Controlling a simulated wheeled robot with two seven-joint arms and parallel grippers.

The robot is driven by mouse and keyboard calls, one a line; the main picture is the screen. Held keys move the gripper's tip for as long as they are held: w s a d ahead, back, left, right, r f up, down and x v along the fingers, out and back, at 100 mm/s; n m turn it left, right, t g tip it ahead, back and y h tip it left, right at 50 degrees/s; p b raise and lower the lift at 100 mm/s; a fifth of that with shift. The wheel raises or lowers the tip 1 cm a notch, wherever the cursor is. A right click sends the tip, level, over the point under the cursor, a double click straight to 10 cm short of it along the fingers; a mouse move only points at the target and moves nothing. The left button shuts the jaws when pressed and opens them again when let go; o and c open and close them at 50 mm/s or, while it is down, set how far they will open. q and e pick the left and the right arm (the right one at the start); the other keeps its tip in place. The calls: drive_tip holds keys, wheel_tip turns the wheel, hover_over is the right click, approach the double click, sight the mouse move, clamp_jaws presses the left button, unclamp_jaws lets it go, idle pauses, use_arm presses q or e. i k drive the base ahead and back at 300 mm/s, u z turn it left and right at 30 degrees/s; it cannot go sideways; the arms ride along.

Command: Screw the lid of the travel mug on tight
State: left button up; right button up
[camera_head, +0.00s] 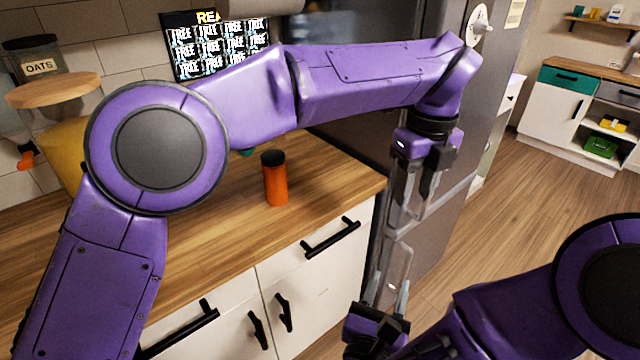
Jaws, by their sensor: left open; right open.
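The travel mug (277,185) is orange and stands upright on the wooden counter, near the counter's right end. Its black lid (273,158) sits on top; I cannot tell how tight it is. My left gripper (405,215) is open and empty, pointing down to the right of the mug, past the counter's edge. My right gripper (388,262) is open and empty, pointing up just below the left one. Neither gripper touches the mug. The two grippers' fingers come close together in the picture.
The wooden counter (225,215) has clear room around the mug. Cabinet fronts with black handles (330,237) lie below. A grey fridge (430,255) stands behind the grippers. An oats jar (35,60) and a poster (215,45) are at the back.

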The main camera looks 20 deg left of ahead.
sight(275, 181)
drive_tip(key=z, duration=0.05)
drive_tip(key=i, duration=0.85)
drive_tip(key=u, duration=1.4)
